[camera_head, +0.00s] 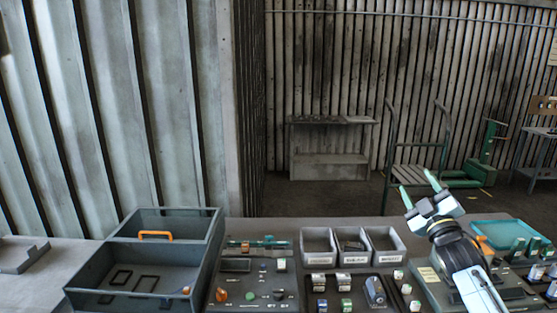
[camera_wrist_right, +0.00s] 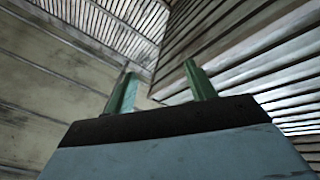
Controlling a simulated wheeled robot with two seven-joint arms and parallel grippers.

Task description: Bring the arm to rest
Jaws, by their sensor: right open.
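My right gripper (camera_head: 418,187) is raised above the right part of the workbench in the head view, its two green fingers apart and pointing up and away. Nothing is between them. In the right wrist view the open fingers (camera_wrist_right: 160,85) show against bare corrugated walls, touching nothing. My right arm comes in from the lower right and hides part of the bench under it. My left gripper is not in either view.
A dark grey box (camera_head: 82,291) with an orange handle stands at the left of the bench. Three grey bins (camera_head: 318,258) stand at the middle back. Trays of small parts (camera_head: 228,300) lie in front, and a teal tray (camera_head: 500,222) is at the right. A trolley (camera_head: 418,148) stands behind.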

